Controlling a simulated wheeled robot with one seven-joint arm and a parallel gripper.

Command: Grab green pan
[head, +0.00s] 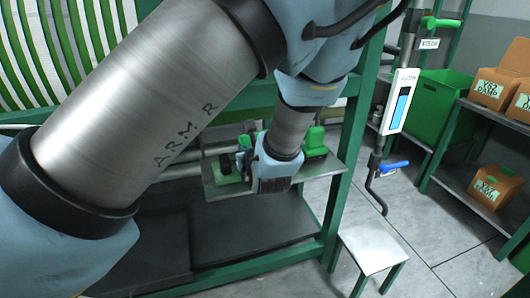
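Small green items stand on a grey metal shelf (318,168) in the middle of the head view. One is a green piece (228,167) left of my gripper, and another is a green block (315,142) just right of and behind my wrist. Either may be the green pan; its shape is too small and too covered to tell. My gripper (272,178) hangs over this shelf between them. Its fingers are not clearly seen, so I cannot tell whether it is open or touches anything.
A green frame with a dark lower shelf (250,222) surrounds the work spot. A small white-topped stool (372,248) stands at lower right. A post with a blue handle (393,166), a green bin (437,105) and cardboard boxes (496,186) are on the right. Grey floor lies between.

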